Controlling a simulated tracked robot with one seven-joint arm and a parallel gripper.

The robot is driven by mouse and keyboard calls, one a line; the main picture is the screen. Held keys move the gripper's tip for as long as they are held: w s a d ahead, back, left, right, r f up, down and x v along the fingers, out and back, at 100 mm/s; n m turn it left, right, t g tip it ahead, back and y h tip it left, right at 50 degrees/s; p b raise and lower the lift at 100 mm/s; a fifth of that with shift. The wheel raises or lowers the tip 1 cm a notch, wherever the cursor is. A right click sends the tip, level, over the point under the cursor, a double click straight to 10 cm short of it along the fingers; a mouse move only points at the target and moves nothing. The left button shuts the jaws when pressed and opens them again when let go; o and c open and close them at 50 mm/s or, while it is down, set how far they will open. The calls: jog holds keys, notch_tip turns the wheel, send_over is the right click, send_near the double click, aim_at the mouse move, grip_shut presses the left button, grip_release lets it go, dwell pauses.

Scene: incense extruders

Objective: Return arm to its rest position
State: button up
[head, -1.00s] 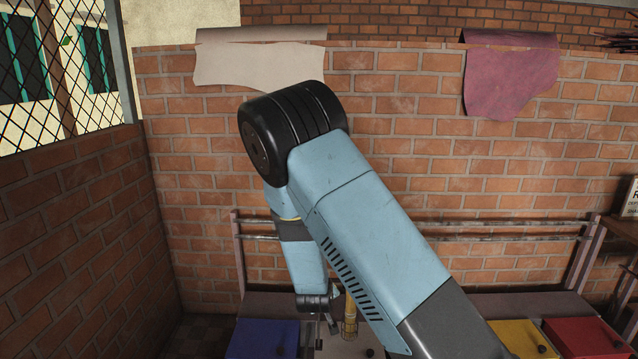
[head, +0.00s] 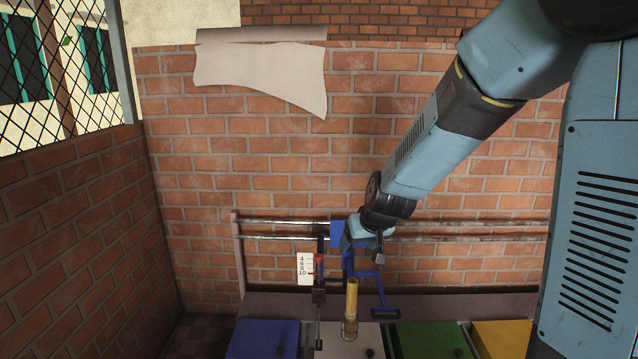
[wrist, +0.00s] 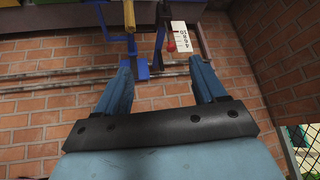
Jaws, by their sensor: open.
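My arm reaches in from the upper right in the head view and bends down toward the back wall. My gripper (head: 362,240) is at its end, in front of the metal rails and partly hidden by the wrist. In the wrist view my gripper (wrist: 160,88) shows two blue fingers spread apart with nothing between them. The blue extruder frame (head: 348,262) stands close by, with a yellow cylinder (head: 351,300) in front of it. The blue frame (wrist: 140,66) shows beyond the fingertips in the wrist view, apart from them.
A numbered white card (head: 305,268) and a red-knobbed lever (head: 319,262) stand left of the extruder. Blue (head: 262,338), green (head: 432,340) and yellow (head: 502,338) boxes line the bench front. Brick walls close the back and left. The air at middle left is clear.

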jog(key=s+d+r+m, duration=0.1)
jog(key=s+d+r, duration=0.3)
jog(key=s, duration=0.4)
jog(key=s+d+r+m+h, duration=0.1)
jog(key=s+d+r, duration=0.4)
jog(key=s, duration=0.4)
jog(key=s+d+r+h, duration=0.1)
jog(key=s+d+r, duration=0.3)
jog(key=s+r, duration=0.2)
jog(key=shift+s+d+m+g, duration=0.4)
jog(key=shift+s, duration=0.8)
